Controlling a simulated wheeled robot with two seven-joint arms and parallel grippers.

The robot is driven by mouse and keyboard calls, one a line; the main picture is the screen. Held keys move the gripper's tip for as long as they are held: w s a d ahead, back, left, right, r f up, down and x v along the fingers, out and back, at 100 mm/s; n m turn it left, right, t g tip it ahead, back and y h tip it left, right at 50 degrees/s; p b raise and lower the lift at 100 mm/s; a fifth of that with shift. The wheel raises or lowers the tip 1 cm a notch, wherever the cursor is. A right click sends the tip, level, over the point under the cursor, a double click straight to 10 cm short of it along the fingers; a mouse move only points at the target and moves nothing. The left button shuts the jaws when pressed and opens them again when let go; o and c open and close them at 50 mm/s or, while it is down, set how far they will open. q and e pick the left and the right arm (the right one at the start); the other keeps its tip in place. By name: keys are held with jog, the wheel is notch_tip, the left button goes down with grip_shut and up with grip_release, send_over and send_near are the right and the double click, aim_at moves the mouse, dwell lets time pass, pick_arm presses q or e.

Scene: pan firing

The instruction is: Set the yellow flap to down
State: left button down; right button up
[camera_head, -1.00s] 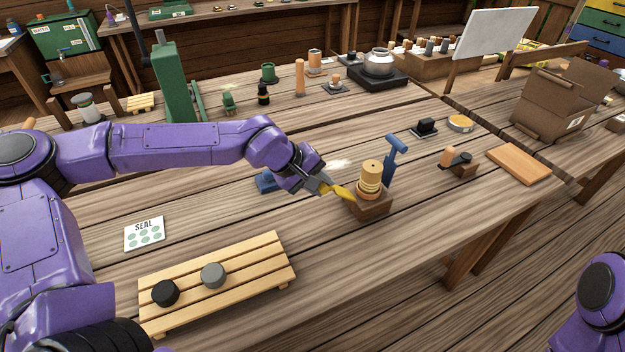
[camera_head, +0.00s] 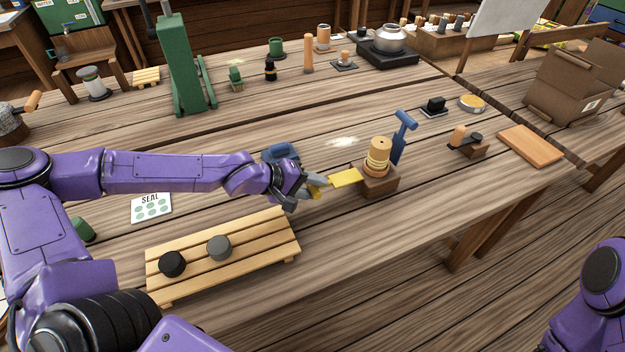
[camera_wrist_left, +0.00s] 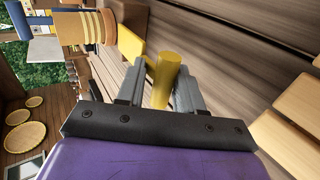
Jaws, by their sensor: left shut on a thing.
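The yellow flap (camera_head: 344,178) sticks out to the left from a small wooden block (camera_head: 381,185) that carries a stack of tan rings. Its plate looks roughly level in the head view. My left gripper (camera_head: 314,187) is at the flap's left end. In the left wrist view, the gripper (camera_wrist_left: 163,88) is shut on a yellow rod (camera_wrist_left: 167,72), which looks like the flap's handle. The flap plate (camera_wrist_left: 130,42) shows just beyond the left finger. My right gripper is out of view.
A blue upright tool (camera_head: 402,136) stands right behind the block. A blue object (camera_head: 281,152) lies behind my left gripper. A slatted wooden rack (camera_head: 222,258) with a black and a grey disc is in front. The tabletop right of the rack is clear.

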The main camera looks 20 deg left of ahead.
pick_arm(q)
jog(key=shift+s+f, duration=0.15)
jog(key=shift+f, duration=0.2)
jog(key=c, duration=1)
grip_release()
jog(key=shift+d, duration=0.1)
jog(key=shift+w, duration=0.2)
jog(key=shift+r, duration=0.15)
jog(key=s+a+r+p, duration=0.1)
jog(key=p, duration=0.1)
jog(key=s+a+r+p, duration=0.1)
jog(key=r+p, duration=0.1)
jog(key=shift+a+r+p, duration=0.15)
jog(key=shift+r+p, duration=0.1)
jog(key=shift+p, duration=0.1)
jog(key=p+v, duration=0.1)
jog(key=v, duration=0.1)
jog(key=p+v, duration=0.1)
jog(key=v, duration=0.1)
jog(key=p+v, duration=0.1)
jog(key=v, duration=0.1)
jog(key=shift+s+f, duration=0.35)
jog(key=shift+f, duration=0.05)
